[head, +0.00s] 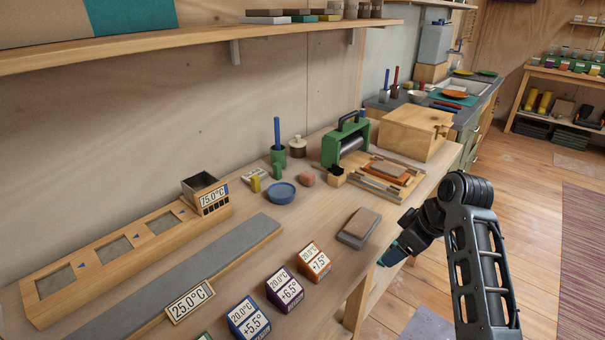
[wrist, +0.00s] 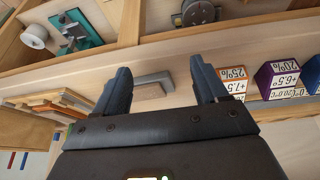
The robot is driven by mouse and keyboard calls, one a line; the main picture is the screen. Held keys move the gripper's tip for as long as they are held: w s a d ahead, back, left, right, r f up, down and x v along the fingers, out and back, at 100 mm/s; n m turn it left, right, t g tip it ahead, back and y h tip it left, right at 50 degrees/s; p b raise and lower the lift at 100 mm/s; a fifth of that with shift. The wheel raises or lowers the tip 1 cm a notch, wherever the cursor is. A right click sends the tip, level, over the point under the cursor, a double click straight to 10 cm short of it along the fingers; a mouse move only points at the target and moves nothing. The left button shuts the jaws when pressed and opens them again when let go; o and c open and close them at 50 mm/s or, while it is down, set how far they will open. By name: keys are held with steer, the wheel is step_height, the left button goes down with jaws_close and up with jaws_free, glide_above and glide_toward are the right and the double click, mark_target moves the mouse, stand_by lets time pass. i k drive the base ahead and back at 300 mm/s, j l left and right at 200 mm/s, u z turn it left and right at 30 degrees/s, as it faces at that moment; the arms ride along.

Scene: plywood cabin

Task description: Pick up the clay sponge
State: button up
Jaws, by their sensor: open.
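A small rounded pinkish-brown lump (head: 306,180) lies on the bench right of the blue bowl and looks the most like a clay sponge. A flat tan-topped block on a grey base (head: 362,223) lies nearer the front edge; I cannot tell for sure which of the two is the sponge. My gripper (head: 393,253) is at the bench's front edge, right of the block and apart from the lump. In the wrist view my gripper (wrist: 158,72) is open and empty, with the tan and grey block (wrist: 152,87) showing beyond, between its fingers.
Several numbered cubes (head: 315,262) line the front of the bench. A blue bowl (head: 282,193) is left of the lump. A shelf (head: 180,48) overhangs the back.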

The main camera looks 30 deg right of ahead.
mark_target(308, 179)
steer(key=i, duration=1.3)
